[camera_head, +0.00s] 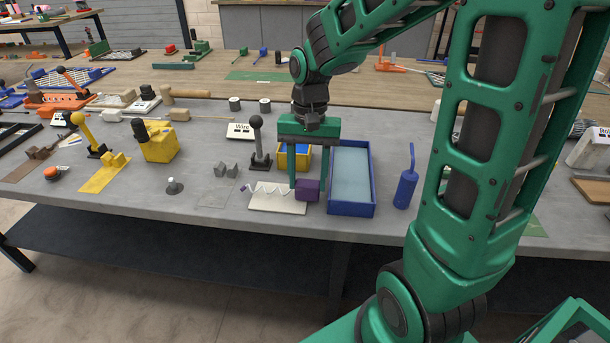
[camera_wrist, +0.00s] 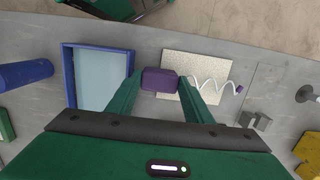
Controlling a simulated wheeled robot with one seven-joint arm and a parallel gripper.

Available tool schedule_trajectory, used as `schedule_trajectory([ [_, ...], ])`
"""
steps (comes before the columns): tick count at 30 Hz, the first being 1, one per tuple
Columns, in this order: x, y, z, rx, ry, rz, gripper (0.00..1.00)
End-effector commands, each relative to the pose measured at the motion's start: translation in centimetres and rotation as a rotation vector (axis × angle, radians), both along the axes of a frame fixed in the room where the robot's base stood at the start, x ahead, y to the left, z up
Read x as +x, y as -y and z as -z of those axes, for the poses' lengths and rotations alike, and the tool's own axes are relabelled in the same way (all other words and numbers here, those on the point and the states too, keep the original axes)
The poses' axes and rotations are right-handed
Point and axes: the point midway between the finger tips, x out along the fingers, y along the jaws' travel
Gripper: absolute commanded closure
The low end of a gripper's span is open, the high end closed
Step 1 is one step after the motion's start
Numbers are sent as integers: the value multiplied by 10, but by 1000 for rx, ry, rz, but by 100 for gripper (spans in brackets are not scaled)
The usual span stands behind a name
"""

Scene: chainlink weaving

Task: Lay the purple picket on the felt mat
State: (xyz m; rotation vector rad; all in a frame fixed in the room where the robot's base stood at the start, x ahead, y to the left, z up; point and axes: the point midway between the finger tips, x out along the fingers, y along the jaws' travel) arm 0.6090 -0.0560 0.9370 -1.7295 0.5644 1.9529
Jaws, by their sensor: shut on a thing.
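The purple picket (camera_head: 308,190) has a purple block at one end, a white wavy wire and a small purple tip at the other end. It also shows in the wrist view (camera_wrist: 158,79). My gripper (camera_head: 307,188) points down and is shut on the purple block, with one finger on each side. The cream felt mat (camera_head: 290,207) lies flat near the front edge of the table. The wire extends left across the mat in the head view. The block is at the mat's right edge. I cannot tell whether the picket touches the mat or hangs just above it.
A blue tray (camera_head: 372,192) stands close right of the block. A yellow bin (camera_head: 304,166) is behind it. A grey lever (camera_head: 256,140) and small grey blocks (camera_head: 226,170) are to the left. A blue bottle (camera_head: 405,190) stands right of the tray.

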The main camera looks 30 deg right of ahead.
Motion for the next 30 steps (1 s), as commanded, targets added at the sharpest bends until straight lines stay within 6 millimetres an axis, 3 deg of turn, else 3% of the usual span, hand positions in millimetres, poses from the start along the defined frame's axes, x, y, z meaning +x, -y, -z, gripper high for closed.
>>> schedule_trajectory([
  [8,0,0,5,0,0,0,82],
  [9,0,0,5,-1,1,0,51],
  [12,0,0,5,-1,1,0,32],
  [23,0,1,3,-1,-1,2,32],
  [30,4,3,-25,-2,4,2,32],
])
